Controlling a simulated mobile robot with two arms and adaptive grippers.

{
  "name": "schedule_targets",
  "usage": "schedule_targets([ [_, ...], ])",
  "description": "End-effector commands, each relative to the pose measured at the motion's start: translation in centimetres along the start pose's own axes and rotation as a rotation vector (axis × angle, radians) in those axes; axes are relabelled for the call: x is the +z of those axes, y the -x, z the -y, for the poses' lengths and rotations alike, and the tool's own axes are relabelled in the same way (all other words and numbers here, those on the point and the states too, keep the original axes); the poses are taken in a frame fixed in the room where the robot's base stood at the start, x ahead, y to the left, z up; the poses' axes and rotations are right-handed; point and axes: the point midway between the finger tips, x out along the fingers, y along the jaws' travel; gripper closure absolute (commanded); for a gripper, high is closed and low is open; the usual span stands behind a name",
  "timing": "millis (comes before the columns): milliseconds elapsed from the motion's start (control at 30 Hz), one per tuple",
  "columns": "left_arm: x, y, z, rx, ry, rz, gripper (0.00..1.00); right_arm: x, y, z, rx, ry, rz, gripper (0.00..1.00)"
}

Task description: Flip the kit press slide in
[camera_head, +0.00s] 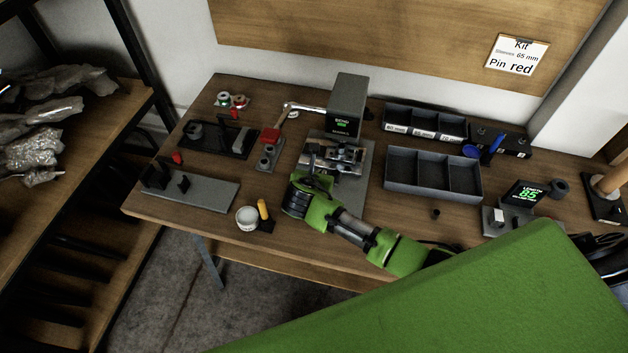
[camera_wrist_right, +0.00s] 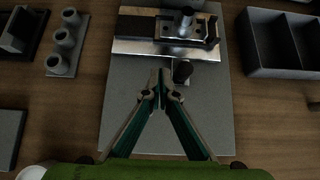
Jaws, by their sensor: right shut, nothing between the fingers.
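The kit press (camera_head: 346,110) stands at the back middle of the workbench, a grey box with a lit display and a lever on its left. Its metal slide (camera_head: 343,157) sits on the base plate (camera_head: 350,190) in front of the press column. In the right wrist view the slide (camera_wrist_right: 170,46) lies across the upper part of the plate, with a dark knob (camera_wrist_right: 182,72) at its near edge. My right gripper (camera_wrist_right: 164,76) is shut and empty, its tips over the plate just left of the knob; contact cannot be told. My left gripper is out of view.
Grey divided bins (camera_head: 432,174) stand right of the press. A block with several sockets (camera_head: 267,157) and black fixtures (camera_head: 215,139) stand left. A white cup (camera_head: 247,218) is near the front edge. A length gauge (camera_head: 524,194) stands right. A card (camera_head: 517,57) hangs on the board.

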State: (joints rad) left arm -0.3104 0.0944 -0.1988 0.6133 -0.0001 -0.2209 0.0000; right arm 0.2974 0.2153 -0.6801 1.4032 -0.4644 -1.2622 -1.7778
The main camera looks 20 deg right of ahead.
Motion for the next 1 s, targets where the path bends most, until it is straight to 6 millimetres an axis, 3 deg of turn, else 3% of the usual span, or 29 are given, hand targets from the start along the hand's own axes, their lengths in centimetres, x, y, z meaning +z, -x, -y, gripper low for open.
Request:
schedule_targets([
  [133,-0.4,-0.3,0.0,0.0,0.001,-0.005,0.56,0.0,2.3,0.0,0.002,-0.001,0.001,1.0],
  [333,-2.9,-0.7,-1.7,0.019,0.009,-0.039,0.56,0.0,5.5,-0.1,0.003,-0.001,0.002,1.0],
  [433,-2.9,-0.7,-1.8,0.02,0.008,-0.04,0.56,0.0,6.5,-0.1,0.002,-0.001,0.001,1.0],
  [667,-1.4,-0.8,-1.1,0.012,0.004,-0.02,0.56,0.1,7.2,0.0,0.0,0.0,0.001,1.0],
  [1000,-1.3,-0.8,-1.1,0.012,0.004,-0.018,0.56,0.1,7.2,0.0,0.0,0.0,0.001,1.0],
])
